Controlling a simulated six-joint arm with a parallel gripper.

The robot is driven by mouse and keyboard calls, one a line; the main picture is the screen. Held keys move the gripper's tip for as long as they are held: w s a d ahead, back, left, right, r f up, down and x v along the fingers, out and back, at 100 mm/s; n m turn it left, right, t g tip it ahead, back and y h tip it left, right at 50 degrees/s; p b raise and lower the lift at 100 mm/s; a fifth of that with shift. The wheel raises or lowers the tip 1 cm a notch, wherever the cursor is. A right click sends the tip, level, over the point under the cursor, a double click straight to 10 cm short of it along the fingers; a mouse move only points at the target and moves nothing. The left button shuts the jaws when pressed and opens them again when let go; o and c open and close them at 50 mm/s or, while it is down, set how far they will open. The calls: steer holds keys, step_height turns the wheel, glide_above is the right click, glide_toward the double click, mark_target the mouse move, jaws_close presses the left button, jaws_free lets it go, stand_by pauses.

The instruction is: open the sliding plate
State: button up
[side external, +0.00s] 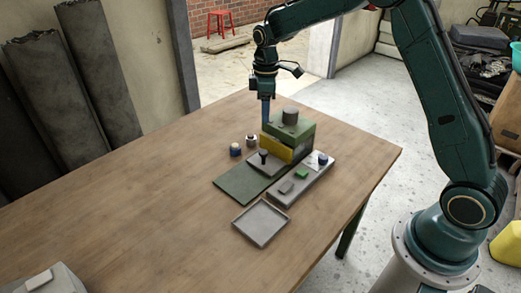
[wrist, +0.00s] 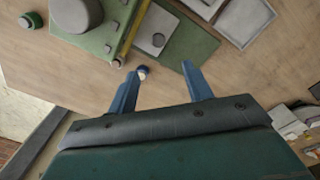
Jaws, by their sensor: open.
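The green box-shaped fixture (side external: 300,128) stands on the table with a grey round knob (side external: 290,116) on top and a yellow panel (side external: 276,149) on its front. A grey plate (side external: 256,168) with a black upright knob (side external: 263,154) lies at the yellow panel, over a dark green base (side external: 236,184); I cannot tell how far it reaches under the fixture. The plate (wrist: 155,28) also shows in the wrist view. My gripper (side external: 266,122) points down beside the fixture's left rear. In the wrist view its blue fingers (wrist: 160,70) are apart, with nothing held between them.
An empty grey tray (side external: 260,223) lies in front. The table's left side is mostly clear.

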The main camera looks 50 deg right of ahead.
mark_target(263, 152)
steer(key=shift+w+d+f, duration=0.1)
steer(key=shift+w+f, duration=0.2)
steer(key=shift+f, duration=0.3)
step_height(263, 152, down, 14)
steer(key=shift+r, duration=0.1)
stand_by(0.5)
steer(key=shift+c, duration=0.4)
jaws_close()
